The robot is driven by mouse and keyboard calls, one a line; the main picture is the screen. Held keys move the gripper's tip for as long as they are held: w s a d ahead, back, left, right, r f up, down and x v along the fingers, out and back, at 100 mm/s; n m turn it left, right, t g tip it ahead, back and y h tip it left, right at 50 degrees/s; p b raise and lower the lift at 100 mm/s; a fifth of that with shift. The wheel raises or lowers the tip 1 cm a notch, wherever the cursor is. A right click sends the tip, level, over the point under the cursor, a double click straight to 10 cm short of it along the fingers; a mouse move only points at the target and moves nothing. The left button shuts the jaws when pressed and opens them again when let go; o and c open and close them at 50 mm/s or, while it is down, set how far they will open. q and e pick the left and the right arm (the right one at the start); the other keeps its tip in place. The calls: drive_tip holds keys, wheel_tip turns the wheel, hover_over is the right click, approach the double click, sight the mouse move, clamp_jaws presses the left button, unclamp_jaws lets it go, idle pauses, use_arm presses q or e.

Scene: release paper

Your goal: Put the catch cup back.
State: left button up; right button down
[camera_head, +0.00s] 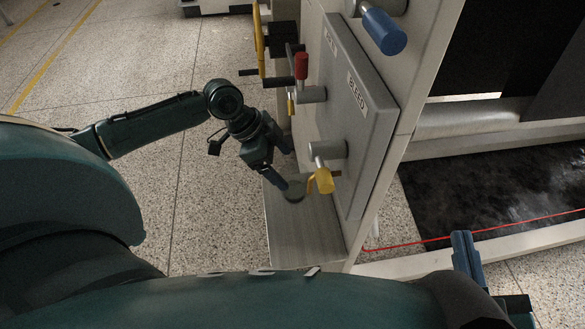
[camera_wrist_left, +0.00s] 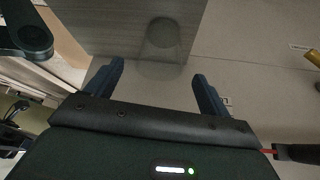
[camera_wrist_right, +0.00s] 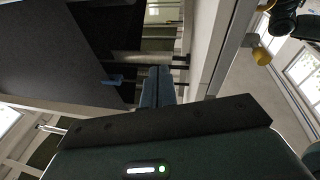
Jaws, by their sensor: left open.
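The catch cup (camera_head: 293,190) is a small, greyish see-through cup on the metal shelf (camera_head: 300,235), close to the yellow-handled valve. In the left wrist view the cup (camera_wrist_left: 162,38) stands on the shelf, beyond the space between my fingertips. My left gripper (camera_head: 283,166) is open and empty beside the cup, its fingers pointing toward it; in the left wrist view the fingertips (camera_wrist_left: 157,72) are wide apart. One finger partly covers the cup in the head view. My right gripper (camera_head: 463,245) has its fingers together, with nothing seen between them (camera_wrist_right: 157,72).
A red line (camera_head: 470,233) runs low at right. The speckled floor at left is clear.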

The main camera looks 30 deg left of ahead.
use_arm(q)
drive_tip(key=shift+p+v, duration=0.5)
drive_tip(key=shift+v, duration=1.7)
